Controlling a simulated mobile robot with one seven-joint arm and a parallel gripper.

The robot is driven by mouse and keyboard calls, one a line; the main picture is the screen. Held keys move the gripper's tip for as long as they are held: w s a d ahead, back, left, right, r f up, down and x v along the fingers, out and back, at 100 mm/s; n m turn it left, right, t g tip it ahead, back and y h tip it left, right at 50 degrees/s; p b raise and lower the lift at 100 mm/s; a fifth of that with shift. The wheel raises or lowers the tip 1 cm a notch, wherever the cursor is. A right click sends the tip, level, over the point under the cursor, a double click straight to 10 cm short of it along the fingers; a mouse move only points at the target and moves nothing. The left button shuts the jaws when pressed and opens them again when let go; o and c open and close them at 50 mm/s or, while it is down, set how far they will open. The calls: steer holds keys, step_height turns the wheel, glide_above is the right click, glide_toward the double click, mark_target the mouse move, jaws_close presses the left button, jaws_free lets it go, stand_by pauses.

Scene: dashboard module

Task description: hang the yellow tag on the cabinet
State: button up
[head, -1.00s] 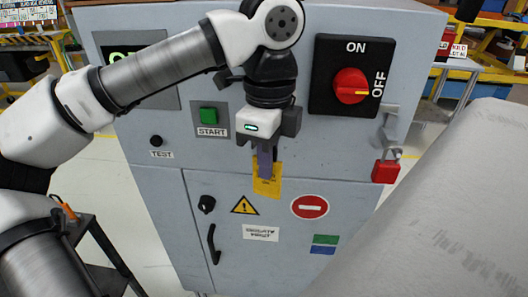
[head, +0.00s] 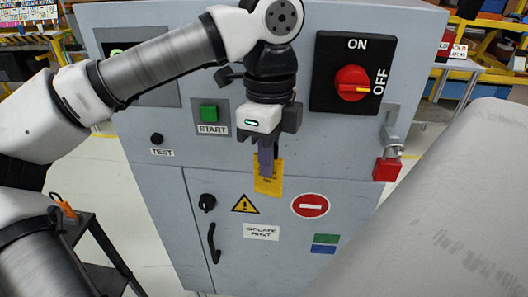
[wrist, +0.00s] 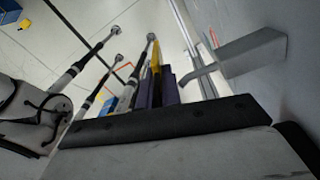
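The tag's upper part is covered by the fingers. A red padlock (head: 387,169) hangs at a metal hasp (head: 392,128) on the cabinet's right side, to the right of my gripper. I cannot tell whether the tag touches the cabinet face.
The rotary switch (head: 352,84) with its red knob is right of my wrist, its yellow mark toward OFF. The green START button (head: 209,113) is to the left. A large pale slanted surface (head: 440,210) fills the lower right. A dark cart (head: 85,240) stands at lower left.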

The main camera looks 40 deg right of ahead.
steer(key=shift+o, duration=0.8)
step_height(320, 180, up, 10)
steer(key=w+d, duration=0.1)
steer(key=d, duration=0.1)
steer(key=shift+w+d+r, duration=0.15)
steer(key=shift+d+r, duration=0.1)
steer(key=r+p, duration=0.1)
steer(key=a+r+p, duration=0.1)
steer(key=r, duration=0.1)
steer(key=shift+s+a+r+p, duration=0.2)
steer(key=shift+s+a+p, duration=0.1)
steer(key=shift+p, duration=0.1)
steer(key=shift+a, duration=0.15)
